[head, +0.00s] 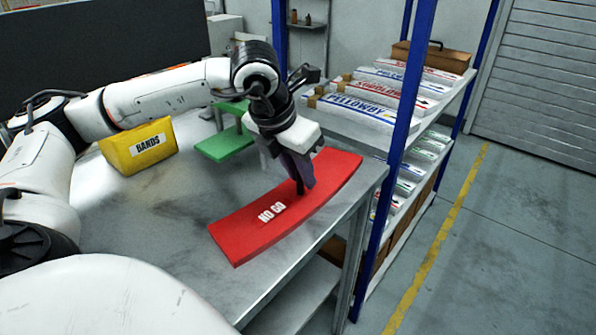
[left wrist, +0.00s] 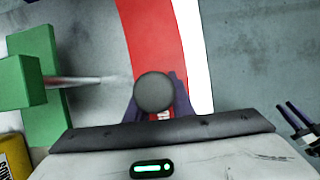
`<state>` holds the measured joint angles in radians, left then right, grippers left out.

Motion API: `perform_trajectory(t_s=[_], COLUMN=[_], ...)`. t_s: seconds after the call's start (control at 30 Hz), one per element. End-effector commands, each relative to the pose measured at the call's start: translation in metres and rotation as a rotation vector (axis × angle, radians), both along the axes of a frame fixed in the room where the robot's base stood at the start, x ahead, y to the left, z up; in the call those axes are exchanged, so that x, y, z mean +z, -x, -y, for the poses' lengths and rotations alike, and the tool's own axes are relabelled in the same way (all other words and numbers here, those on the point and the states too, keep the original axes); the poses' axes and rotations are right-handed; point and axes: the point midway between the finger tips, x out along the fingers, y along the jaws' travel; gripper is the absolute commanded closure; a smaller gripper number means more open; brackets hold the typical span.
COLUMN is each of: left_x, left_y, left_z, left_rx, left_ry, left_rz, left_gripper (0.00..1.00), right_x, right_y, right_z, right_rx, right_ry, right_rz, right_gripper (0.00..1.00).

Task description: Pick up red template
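The red template (head: 245,236) is a long, slightly curved plate with a white NO GO label, lying at the table's right edge. It also shows as a red band in the left wrist view (left wrist: 153,40). My left gripper (head: 299,184) points down over the template's middle, with a short dark post below its fingertips. In the left wrist view, a dark round knob (left wrist: 154,92) sits between the purple fingers of my left gripper (left wrist: 156,108). Whether the fingers press on it cannot be told. My right gripper is not in view.
A blue-posted shelf (head: 397,135) with labelled packs stands close to the table's right side. The table left of the template is clear.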

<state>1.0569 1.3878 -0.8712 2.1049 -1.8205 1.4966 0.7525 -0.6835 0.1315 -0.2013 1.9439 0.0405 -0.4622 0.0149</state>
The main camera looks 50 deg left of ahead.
Motion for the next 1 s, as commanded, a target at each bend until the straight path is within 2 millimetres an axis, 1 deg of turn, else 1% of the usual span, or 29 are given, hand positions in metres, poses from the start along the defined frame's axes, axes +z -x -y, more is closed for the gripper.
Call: perform_trajectory(t_s=[0.03,0.1,0.13,1.0], left_x=[0.0002,0.0004,0.0004,0.0011], left_y=[0.0,-0.0001,-0.0001,-0.0002], left_z=[0.0001,0.0001,0.0001,0.0], left_rx=[0.0,0.0,0.0,0.001], left_ry=[0.0,0.0,0.0,0.0], left_rz=[0.0,0.001,0.001,0.002], left_gripper=[0.88,0.99,1.0,1.0], right_x=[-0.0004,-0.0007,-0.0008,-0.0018], right_y=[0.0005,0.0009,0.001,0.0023], right_z=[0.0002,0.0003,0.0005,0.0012], right_rx=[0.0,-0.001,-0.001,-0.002], right_ry=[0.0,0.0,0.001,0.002], right_rz=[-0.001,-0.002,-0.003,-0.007], right_gripper=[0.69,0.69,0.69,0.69])
